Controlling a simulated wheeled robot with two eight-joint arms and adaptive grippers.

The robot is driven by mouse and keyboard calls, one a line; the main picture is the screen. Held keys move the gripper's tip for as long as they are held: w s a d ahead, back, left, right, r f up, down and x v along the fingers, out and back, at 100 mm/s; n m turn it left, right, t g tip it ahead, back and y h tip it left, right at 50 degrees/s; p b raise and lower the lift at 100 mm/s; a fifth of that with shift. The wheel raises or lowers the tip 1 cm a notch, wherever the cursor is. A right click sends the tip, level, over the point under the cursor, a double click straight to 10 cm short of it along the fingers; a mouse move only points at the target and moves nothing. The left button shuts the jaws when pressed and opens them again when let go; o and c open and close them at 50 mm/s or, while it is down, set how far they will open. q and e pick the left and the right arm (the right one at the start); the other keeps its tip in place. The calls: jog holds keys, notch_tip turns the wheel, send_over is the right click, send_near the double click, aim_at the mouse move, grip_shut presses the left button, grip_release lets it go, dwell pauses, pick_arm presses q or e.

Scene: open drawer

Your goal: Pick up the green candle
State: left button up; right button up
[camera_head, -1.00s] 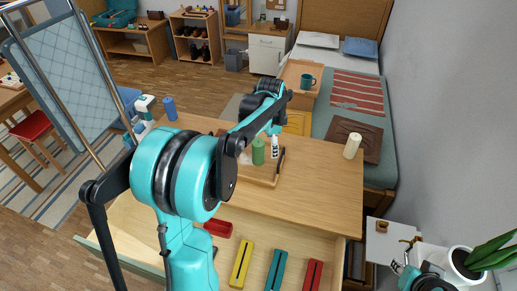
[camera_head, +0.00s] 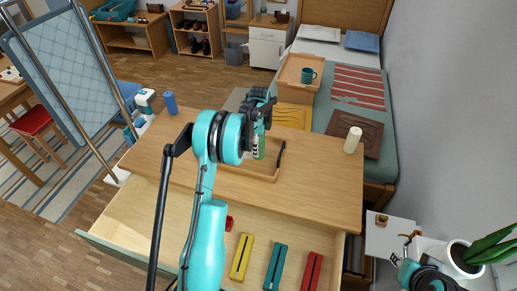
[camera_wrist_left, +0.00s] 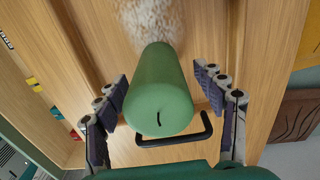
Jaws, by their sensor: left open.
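The green candle (camera_wrist_left: 160,92) is a plain cylinder with a dark wick, seen from close above in the left wrist view. My left gripper (camera_wrist_left: 160,80) is open, with one finger on each side of the candle and a visible gap at each side. In the head view the candle (camera_head: 260,152) is mostly hidden behind my left gripper (camera_head: 258,133). It stands at the wooden tray (camera_head: 255,174) on the desk. My right arm shows partly at the lower right; its jaws cannot be made out.
The desk's drawer is open, holding a red item (camera_head: 229,223), a yellow block (camera_head: 241,257), a teal block (camera_head: 275,267) and a red block (camera_head: 311,271). A blue cylinder (camera_head: 170,103) and a cream candle (camera_head: 352,140) stand at the desk's edges.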

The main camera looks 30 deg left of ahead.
pick_arm(q)
notch_tip(320, 180, down, 3)
jog(key=shift+a+f+b, duration=0.1)
jog(key=shift+f+b, duration=0.05)
jog(key=shift+b, duration=0.35)
jog(key=shift+s, duration=0.1)
jog(key=c, duration=1.5)
jog(key=shift+o, duration=0.2)
